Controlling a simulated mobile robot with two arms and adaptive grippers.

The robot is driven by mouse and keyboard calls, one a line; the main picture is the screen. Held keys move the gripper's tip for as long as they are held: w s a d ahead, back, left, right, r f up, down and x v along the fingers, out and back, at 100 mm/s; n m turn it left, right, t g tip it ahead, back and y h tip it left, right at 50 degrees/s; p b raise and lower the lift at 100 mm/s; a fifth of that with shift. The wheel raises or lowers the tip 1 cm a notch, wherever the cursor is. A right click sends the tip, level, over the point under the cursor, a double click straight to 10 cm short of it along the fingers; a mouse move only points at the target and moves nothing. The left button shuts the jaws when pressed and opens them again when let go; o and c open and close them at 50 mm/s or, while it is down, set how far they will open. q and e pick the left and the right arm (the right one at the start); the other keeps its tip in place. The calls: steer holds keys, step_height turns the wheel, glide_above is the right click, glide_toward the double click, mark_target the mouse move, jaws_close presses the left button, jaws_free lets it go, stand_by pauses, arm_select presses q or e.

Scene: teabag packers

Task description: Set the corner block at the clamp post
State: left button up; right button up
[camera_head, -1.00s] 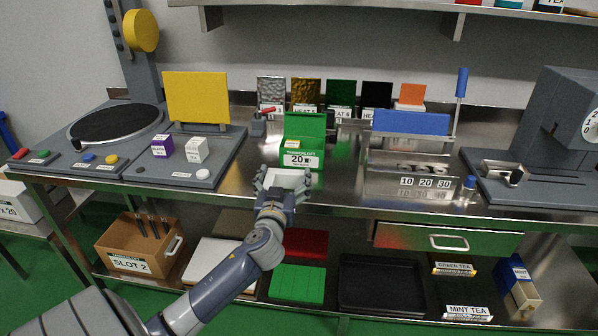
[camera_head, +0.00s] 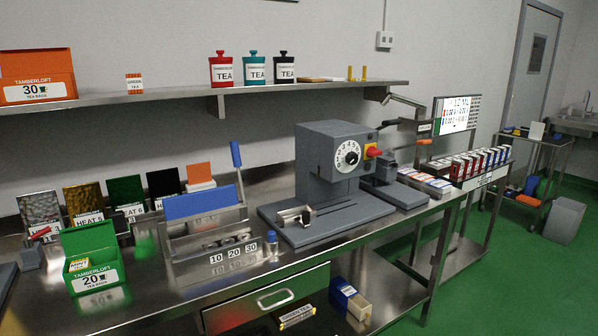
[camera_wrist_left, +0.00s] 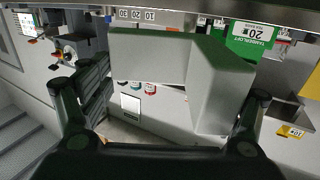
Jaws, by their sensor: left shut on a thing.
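The corner block (camera_wrist_left: 220,85) is a pale grey-white, L-shaped piece in the left wrist view. My left gripper (camera_wrist_left: 170,95) is shut on it, with one dark finger at each side. The left arm is out of the head view. A small grey post with a red lever (camera_head: 37,240), which looks like the clamp post, stands at the far left of the bench in the head view, beside the green TAMBERLOFT 20 box (camera_head: 92,262). The box also shows upside down in the left wrist view (camera_wrist_left: 250,35). My right gripper is in neither view.
A blue-topped rack (camera_head: 205,205) marked 10, 20, 30 stands right of the green box. A grey machine with a dial (camera_head: 335,165) is further right. Several coloured panels stand along the wall. A shelf (camera_head: 170,100) with tea tins overhangs the bench.

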arm_select(q)
steer(key=s+d+r+m+h, duration=0.1)
steer(key=s+d, duration=0.3)
steer(key=shift+s+d+h, duration=0.2)
steer(key=shift+d+h, duration=0.2)
steer(key=shift+a, duration=0.15)
steer(key=shift+d+r, duration=0.1)
steer(key=shift+d, duration=0.1)
stand_by(0.3)
steer(key=shift+a, duration=0.2)
steer(key=shift+d, duration=0.15)
